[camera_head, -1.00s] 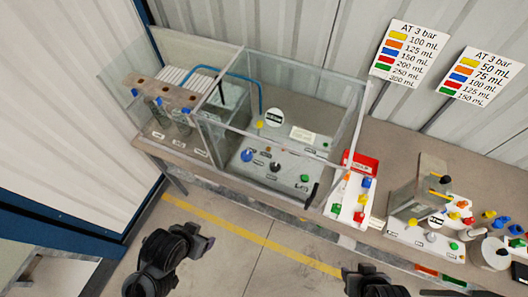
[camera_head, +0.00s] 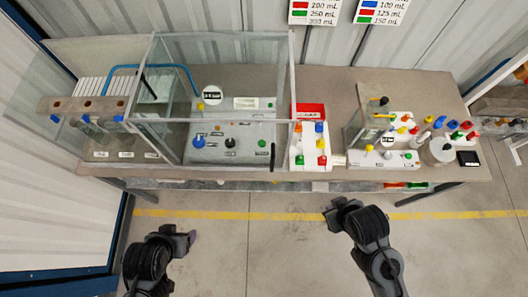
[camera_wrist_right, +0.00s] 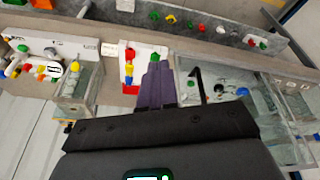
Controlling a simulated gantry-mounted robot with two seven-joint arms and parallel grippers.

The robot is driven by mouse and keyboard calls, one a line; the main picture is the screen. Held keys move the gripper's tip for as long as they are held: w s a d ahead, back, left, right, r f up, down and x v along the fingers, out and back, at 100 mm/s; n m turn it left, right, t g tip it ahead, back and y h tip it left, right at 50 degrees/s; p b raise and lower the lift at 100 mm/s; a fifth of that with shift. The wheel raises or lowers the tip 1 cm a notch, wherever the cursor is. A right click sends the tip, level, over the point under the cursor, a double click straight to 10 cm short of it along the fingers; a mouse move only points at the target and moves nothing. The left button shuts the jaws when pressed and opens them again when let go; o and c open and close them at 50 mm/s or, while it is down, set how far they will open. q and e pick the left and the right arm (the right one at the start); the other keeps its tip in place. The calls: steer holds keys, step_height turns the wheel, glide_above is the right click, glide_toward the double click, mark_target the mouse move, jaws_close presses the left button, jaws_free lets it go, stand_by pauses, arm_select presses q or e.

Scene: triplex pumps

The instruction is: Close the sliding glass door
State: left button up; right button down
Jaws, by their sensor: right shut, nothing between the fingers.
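The clear glass enclosure (camera_head: 291,85) stands on the left half of the bench in the head view, around a white panel of knobs. A black upright handle (camera_head: 272,155) is at its front right; the handle also shows in the right wrist view (camera_wrist_right: 197,82). The glass is too clear to tell the door's edges or how far it is open. My right gripper (camera_head: 333,215) is in front of the bench, right of the handle and apart from it. Its purple fingers (camera_wrist_right: 157,85) are shut and empty. My left gripper (camera_head: 191,238) is in front of the bench; its jaws are unclear.
A white block with colored knobs (camera_head: 312,150) and a red tray (camera_head: 309,111) sit just right of the enclosure. A smaller clear box (camera_head: 366,125) and several knobs stand farther right. The floor (camera_head: 260,245) before the bench is clear.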

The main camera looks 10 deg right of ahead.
steer(key=w+a+r+n+t+y+b, duration=0.2)
steer(key=w+a+n+t+y+b, duration=0.25)
steer(key=n, duration=0.75)
steer(key=w+a+r+n+t+y+b, duration=0.1)
steer(key=w+a+n+t+y, duration=0.15)
steer(key=w+n+t, duration=0.75)
steer(key=d+f+n+g+y+b, duration=0.5)
steer(key=f+n+g+b, duration=0.1)
steer(key=n+b, duration=0.65)
steer(key=d+f+n+g+y+b, duration=0.5)
steer(key=n+g+b, duration=0.1)
steer(key=n+b, duration=0.6)
steer(key=p+x, duration=0.4)
steer(key=x, duration=1)
steer(key=shift+w+d+f+n, duration=0.2)
steer(key=shift+w+f+n, duration=0.05)
steer(key=shift+w+n, duration=0.1)
